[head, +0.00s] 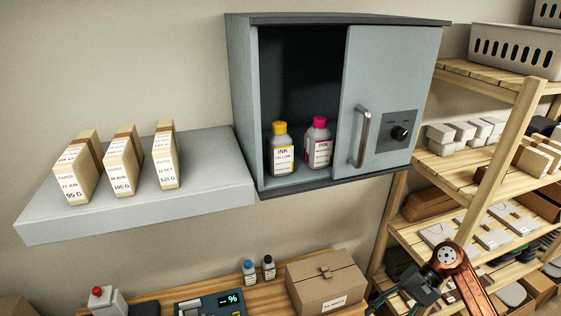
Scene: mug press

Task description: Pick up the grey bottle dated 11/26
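No date 11/26 can be read on any bottle. Two greyish-white ink bottles stand upright in the open left part of the wall cabinet: a yellow-capped bottle (282,158) and a magenta-capped bottle (317,148). On the bench below, a small blue-capped bottle (250,276) and a small black-capped bottle (269,272) stand side by side, their print too small to read. My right gripper (385,298) is at the bottom right, beside the cardboard box and apart from all bottles; its fingers are too dark and cut off to judge. My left gripper is out of view.
The cabinet door (388,105) covers the cabinet's right part. A grey wall shelf (215,198) holds three paper packs. The bench (284,297) carries a cardboard box (326,283), a device with a display (213,303) and a red-button box (104,302). Wooden shelving (440,175) stands at right.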

